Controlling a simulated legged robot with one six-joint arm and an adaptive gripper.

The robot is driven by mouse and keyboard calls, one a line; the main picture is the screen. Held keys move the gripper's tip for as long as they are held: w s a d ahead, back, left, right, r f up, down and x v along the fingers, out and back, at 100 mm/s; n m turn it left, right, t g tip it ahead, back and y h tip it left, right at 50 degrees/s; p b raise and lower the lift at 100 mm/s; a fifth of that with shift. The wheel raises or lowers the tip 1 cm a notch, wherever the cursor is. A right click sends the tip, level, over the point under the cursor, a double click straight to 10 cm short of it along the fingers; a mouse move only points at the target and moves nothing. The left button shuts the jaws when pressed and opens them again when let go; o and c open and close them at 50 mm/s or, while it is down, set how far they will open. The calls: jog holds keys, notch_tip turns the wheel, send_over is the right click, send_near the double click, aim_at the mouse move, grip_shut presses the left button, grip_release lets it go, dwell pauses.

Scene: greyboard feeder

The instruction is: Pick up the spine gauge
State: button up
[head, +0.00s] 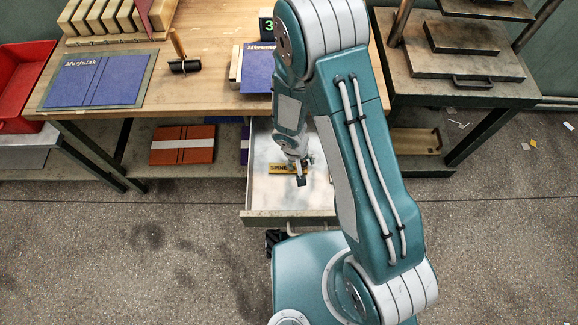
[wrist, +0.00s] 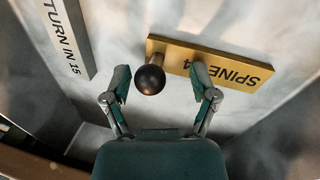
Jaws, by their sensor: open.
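The spine gauge (head: 276,168) is a yellow bar lettered "SPINE", lying in the open drawer (head: 262,205) under the bench. In the wrist view the spine gauge (wrist: 230,68) shows its lettering upside down, with a dark round knob (wrist: 150,79) standing near its left end. My gripper (head: 301,178) is inside the drawer area at the bar. In the wrist view my gripper (wrist: 161,80) is open, one finger on each side of the knob. The right finger covers part of the bar. I cannot tell whether either finger touches the knob.
A pale bar lettered "TURN IN 15" (wrist: 63,35) is at the left in the wrist view. The drawer's walls surround the gripper. Above is the wooden bench (head: 215,95) with a blue cover (head: 100,80). A red bin (head: 22,78) stands at the left.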

jog(key=shift+d+r, duration=0.1)
jog(key=shift+d, duration=0.45)
grip_shut()
jog(key=shift+a, duration=0.25)
